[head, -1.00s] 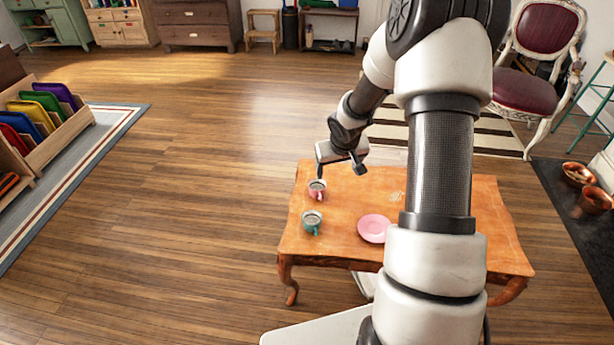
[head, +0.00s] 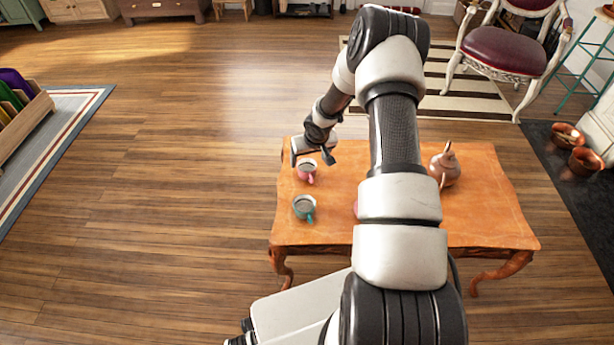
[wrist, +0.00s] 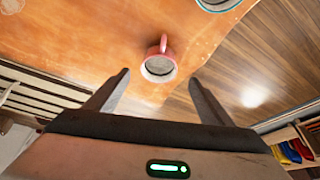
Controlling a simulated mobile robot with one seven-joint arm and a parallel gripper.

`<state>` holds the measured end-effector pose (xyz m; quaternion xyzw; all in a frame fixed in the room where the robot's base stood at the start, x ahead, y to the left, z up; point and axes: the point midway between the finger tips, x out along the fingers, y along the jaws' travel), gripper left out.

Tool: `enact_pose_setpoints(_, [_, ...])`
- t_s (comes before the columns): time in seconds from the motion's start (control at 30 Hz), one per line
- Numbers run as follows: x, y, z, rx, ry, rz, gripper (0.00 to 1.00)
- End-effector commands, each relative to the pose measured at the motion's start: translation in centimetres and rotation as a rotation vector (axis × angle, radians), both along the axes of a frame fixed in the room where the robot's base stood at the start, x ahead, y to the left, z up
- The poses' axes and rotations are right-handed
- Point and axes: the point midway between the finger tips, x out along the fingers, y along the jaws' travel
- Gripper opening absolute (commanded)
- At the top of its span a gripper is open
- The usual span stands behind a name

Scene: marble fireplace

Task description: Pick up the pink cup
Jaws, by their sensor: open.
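The pink cup (head: 306,171) stands upright on the orange wooden table (head: 420,215), near its left edge. In the wrist view the pink cup (wrist: 159,66) shows from above, with its handle pointing up the picture. My gripper (head: 312,160) is above the table, just behind the cup in the head view. In the wrist view my gripper (wrist: 158,78) has its fingers spread apart, and the cup appears in line with the gap, just past the fingertips. Nothing is held. A pink saucer (head: 355,208) is mostly hidden by my arm.
A teal cup (head: 304,207) stands in front of the pink cup; its rim shows in the wrist view (wrist: 218,3). A brown teapot (head: 446,167) stands at the table's right. A chair (head: 508,55) and copper pots (head: 584,160) are at the right.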

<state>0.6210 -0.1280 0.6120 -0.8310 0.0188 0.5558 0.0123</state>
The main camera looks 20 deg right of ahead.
Motion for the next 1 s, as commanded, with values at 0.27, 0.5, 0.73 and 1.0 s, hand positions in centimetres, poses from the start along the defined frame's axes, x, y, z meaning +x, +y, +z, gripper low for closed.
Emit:
enact_pose_setpoints(0.27, [1.0, -0.1, -2.5, 0.002, -0.001, -0.001, 0.75])
enact_pose_setpoints(0.5, [1.8, -0.3, -5.9, 0.002, 0.000, -0.001, 0.75])
enact_pose_setpoints(0.73, [2.6, -0.3, -7.2, 0.001, -0.001, -0.002, 0.75])
enact_pose_setpoints(1.0, [2.6, -0.3, -7.2, 0.000, -0.001, -0.001, 0.62])
